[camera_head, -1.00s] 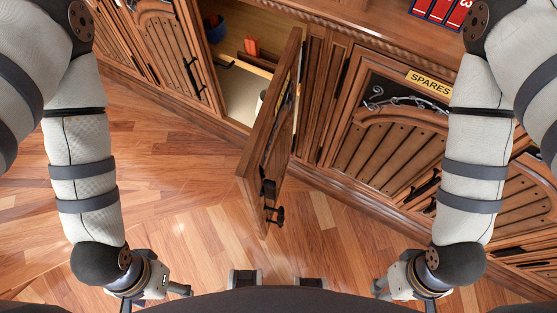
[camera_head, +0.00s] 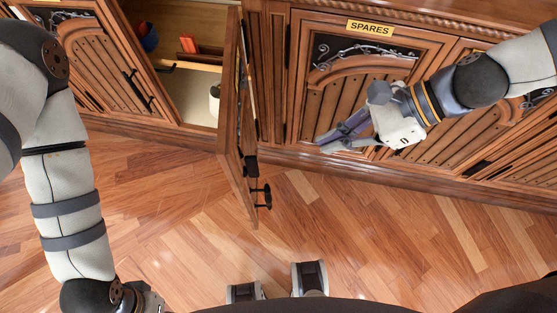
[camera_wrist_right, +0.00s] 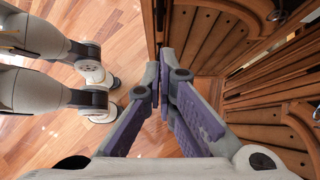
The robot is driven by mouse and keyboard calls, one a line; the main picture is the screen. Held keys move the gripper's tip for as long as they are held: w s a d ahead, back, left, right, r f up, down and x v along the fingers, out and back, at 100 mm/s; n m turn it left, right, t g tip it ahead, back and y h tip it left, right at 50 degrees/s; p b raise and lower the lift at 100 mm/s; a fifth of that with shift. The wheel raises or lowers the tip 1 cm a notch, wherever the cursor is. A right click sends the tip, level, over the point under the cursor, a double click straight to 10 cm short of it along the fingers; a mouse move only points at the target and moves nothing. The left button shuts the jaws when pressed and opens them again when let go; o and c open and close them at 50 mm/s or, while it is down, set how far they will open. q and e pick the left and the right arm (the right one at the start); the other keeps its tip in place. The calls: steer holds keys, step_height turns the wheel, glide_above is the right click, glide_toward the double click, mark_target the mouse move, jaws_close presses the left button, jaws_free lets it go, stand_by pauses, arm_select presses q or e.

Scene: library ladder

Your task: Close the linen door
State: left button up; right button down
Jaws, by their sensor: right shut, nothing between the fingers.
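An open wooden cabinet door (camera_head: 229,135) stands out from the cabinet, nearly edge-on, left of centre in the head view. I see no readable label on it. Its dark handle (camera_head: 262,193) is near its lower free end. My right gripper (camera_head: 322,141) is shut and empty, right of the open door and apart from it, in front of the SPARES door (camera_head: 335,100). Its purple-padded fingers also show in the right wrist view (camera_wrist_right: 163,78), tips close together. My left gripper (camera_head: 152,298) is at the bottom left, its fingers cut off by the frame.
The open compartment holds a blue container (camera_head: 149,38), an orange item (camera_head: 188,45) and a white roll-like object (camera_head: 214,98). A closed door (camera_head: 110,75) with dark handles is at left. The wooden floor (camera_head: 190,220) before the cabinets is clear.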

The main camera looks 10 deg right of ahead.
arm_select(q)
steer(key=shift+g, duration=0.5)
steer(key=shift+s+f+b, duration=1.15)
steer(key=shift+s+f, duration=0.3)
steer(key=shift+f, duration=0.15)
arm_select(e)
steer(key=a+r+x, duration=0.1)
steer(key=a+x, duration=0.1)
steer(key=x, duration=0.9)
steer(key=shift+r, duration=0.35)
steer(key=shift+w, duration=0.1)
